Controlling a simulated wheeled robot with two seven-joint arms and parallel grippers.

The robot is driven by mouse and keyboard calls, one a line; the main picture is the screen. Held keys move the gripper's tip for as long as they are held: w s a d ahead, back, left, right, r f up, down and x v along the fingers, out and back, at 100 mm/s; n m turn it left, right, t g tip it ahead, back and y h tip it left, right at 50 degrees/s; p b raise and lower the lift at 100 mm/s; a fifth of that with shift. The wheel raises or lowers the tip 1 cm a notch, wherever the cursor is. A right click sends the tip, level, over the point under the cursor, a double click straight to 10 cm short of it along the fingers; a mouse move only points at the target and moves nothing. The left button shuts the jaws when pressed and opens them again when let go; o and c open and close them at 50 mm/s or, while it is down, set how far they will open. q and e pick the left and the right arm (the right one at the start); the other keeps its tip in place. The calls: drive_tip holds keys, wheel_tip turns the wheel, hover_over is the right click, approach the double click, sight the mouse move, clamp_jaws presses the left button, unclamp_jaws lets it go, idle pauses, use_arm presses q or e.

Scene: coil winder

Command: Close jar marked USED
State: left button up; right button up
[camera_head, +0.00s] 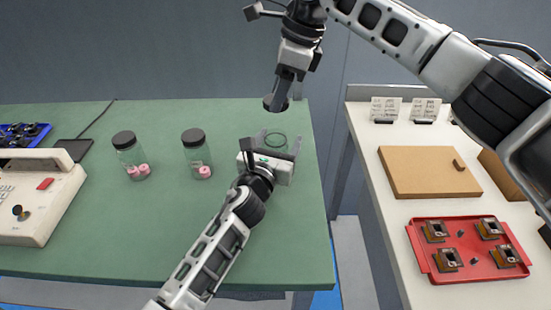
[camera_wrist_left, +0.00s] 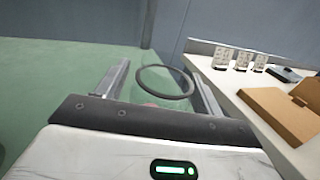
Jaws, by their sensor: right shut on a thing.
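An open glass jar (camera_head: 276,140) stands on the green table near its right side. Its round rim (camera_wrist_left: 166,82) also shows in the left wrist view, with a little pink below it. My left gripper (camera_head: 280,145) is open, its fingers on either side of this jar with a gap to the rim. My right gripper (camera_head: 283,90) is shut on a dark round lid (camera_head: 270,104), held above and behind the open jar. Two jars with dark lids and pink pieces inside stand to the left: one in the middle (camera_head: 197,160), one farther left (camera_head: 130,160). No USED marking is readable.
A cream machine (camera_head: 40,200) and a blue tray (camera_head: 22,134) stand at the left of the green table (camera_head: 110,230). The white table at the right holds a cardboard box (camera_head: 425,172), small white cards and a red tray (camera_head: 480,268) with several coil parts. A gap separates the tables.

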use_arm(q)
drive_tip(key=c, duration=1.2)
drive_tip(key=shift+o, duration=0.2)
use_arm(e)
drive_tip(key=shift+f, duration=2.5)
drive_tip(key=shift+f, duration=0.1)
drive_tip(key=shift+f, duration=0.8)
drive_tip(key=shift+f, duration=0.55)
